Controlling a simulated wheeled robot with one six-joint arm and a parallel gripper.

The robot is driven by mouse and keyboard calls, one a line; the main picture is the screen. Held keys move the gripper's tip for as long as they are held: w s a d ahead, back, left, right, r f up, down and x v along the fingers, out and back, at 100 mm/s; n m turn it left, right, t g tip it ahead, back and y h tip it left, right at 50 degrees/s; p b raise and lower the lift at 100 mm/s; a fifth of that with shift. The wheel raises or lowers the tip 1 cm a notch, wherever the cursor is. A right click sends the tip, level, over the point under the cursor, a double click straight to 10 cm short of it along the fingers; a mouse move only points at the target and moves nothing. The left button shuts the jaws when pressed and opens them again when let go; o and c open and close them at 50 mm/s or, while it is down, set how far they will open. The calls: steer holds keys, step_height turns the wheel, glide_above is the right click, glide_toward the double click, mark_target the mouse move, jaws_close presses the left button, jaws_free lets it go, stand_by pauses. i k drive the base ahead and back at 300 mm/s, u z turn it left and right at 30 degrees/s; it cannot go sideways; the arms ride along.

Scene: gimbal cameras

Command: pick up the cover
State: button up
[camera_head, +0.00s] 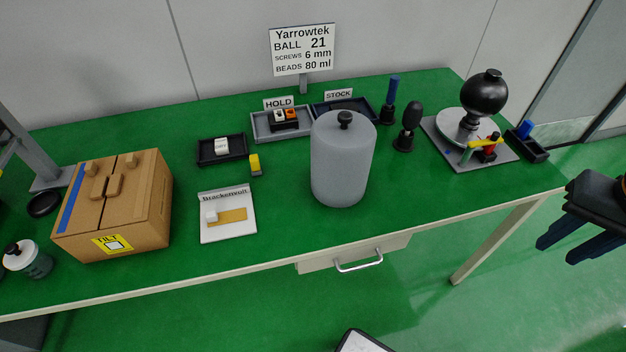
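The cover looks to be the tall grey cylinder (342,160) with a black knob on top. It stands upright on the green table top (300,225), right of the middle. What is under or inside it is hidden. My gripper (558,249) is at the right edge of the view, beyond the table's right end and well apart from the cylinder. Its two dark blue fingers point down and left with a gap between them, and nothing shows in the gap.
Behind the cylinder are the HOLD tray (268,136) and STOCK tray (325,106). A black brush-like tool (408,125) and a black ball on a stand (484,93) are to its right. A cardboard box (115,205) is at left. Table is clear in front of the cylinder.

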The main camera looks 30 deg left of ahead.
mark_target(342, 142)
steer(key=k, duration=0.65)
steer(key=u, duration=1.5)
steer(key=i, duration=0.15)
